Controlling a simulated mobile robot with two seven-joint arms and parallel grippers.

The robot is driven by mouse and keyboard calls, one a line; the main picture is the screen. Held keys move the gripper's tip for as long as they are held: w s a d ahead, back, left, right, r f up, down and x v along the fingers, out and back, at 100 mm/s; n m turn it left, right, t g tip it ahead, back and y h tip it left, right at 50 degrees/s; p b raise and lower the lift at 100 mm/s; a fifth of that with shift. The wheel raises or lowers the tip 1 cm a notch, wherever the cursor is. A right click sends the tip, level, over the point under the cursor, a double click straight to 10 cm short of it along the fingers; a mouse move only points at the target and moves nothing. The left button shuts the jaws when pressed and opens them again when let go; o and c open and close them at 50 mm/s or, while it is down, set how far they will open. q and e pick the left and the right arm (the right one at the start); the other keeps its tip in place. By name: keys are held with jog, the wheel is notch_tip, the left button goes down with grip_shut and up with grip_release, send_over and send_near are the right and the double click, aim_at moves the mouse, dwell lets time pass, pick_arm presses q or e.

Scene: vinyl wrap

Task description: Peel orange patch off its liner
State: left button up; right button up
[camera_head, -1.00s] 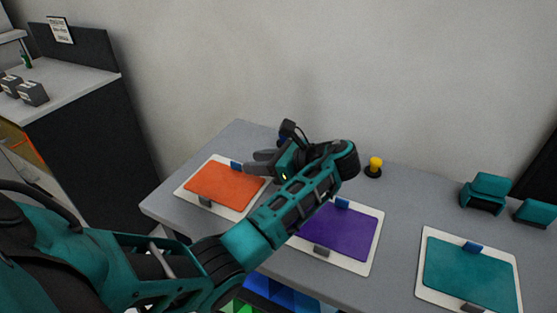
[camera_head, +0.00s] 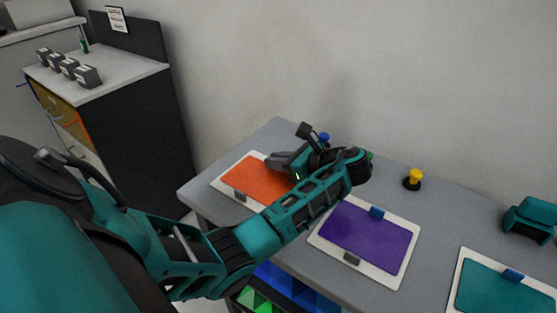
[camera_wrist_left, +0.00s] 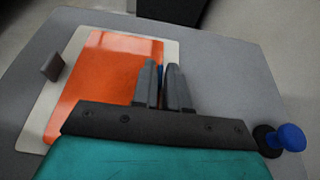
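The orange patch (camera_head: 254,176) lies flat on its white liner (camera_head: 226,186) at the left end of the grey table. The wrist view shows the patch (camera_wrist_left: 112,75), with a grey clip (camera_wrist_left: 52,67) at its left edge. My left gripper (camera_head: 272,161) is low at the patch's far right edge. In the wrist view its two fingers (camera_wrist_left: 163,68) are close together with a sliver of the blue tab (camera_wrist_left: 160,71) between them. The fingers hide most of the tab.
A purple patch (camera_head: 368,238) and a teal patch (camera_head: 503,290) lie on liners to the right. A yellow knob (camera_head: 414,178) and a blue knob (camera_wrist_left: 291,137) stand on the table. A counter (camera_head: 110,76) stands at the left.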

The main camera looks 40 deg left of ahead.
pick_arm(q)
grip_shut()
jog(key=shift+o, duration=2.3)
grip_release()
jog(key=v, duration=1.3)
jog(key=shift+w, duration=0.1)
